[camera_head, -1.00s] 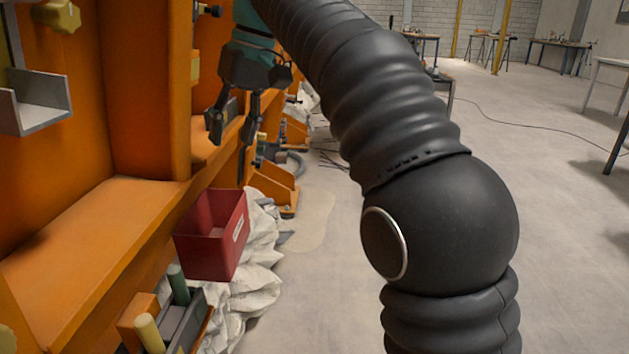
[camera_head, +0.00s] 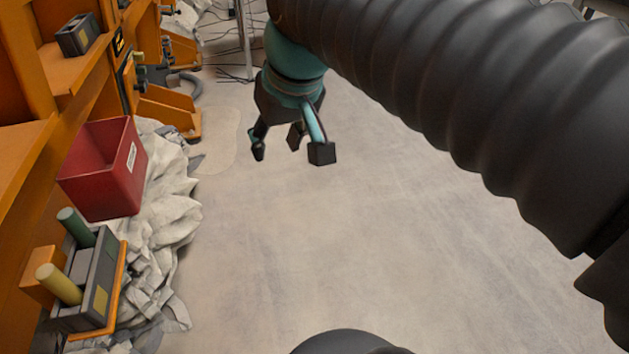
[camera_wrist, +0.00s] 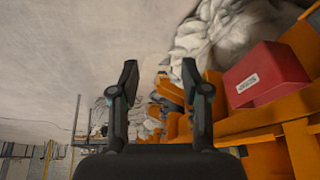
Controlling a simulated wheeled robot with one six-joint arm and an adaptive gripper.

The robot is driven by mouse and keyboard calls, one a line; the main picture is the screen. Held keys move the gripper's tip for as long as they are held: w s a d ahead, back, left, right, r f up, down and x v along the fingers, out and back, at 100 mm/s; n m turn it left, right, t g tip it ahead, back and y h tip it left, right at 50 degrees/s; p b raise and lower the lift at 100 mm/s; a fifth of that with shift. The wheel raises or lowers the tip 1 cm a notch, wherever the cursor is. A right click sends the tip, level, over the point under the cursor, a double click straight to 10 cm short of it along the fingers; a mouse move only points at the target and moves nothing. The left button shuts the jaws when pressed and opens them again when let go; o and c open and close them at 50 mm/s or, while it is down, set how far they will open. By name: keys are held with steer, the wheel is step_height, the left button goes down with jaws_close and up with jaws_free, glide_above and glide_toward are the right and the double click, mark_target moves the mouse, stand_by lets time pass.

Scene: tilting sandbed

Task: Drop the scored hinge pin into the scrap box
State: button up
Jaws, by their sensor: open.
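A red open-topped box with a white label (camera_head: 125,185), which looks like the scrap box, stands at the left beside the orange structure. It also shows at the right of the wrist view (camera_wrist: 262,75). Its inside looks empty in the part that shows; its floor is partly hidden. My gripper (camera_head: 290,150) hangs over the bare floor, to the right of the box and apart from it. Its fingers are spread with nothing between them, as the wrist view also shows (camera_wrist: 160,78). I cannot make out a scored hinge pin in either view.
A grey tray (camera_head: 102,285) with a green cylinder (camera_head: 76,227) and a yellow cylinder (camera_head: 58,284) stands near the box. Crumpled pale sheeting (camera_head: 165,205) lies beside them. A small dark block (camera_head: 78,35) sits on the orange shelf. The floor (camera_head: 300,260) is clear.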

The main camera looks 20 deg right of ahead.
steer(key=s+d+f, duration=0.2)
steer(key=s+f, duration=0.2)
steer(key=f, duration=0.1)
steer(key=s+d+f+m+t+h, duration=0.1)
steer(key=s+d+f, duration=0.2)
steer(key=f, duration=0.3)
steer(key=shift+s+d+m, duration=0.3)
steer(key=shift+s, duration=0.2)
steer(key=shift+f, duration=0.1)
steer(key=shift+c, duration=0.5)
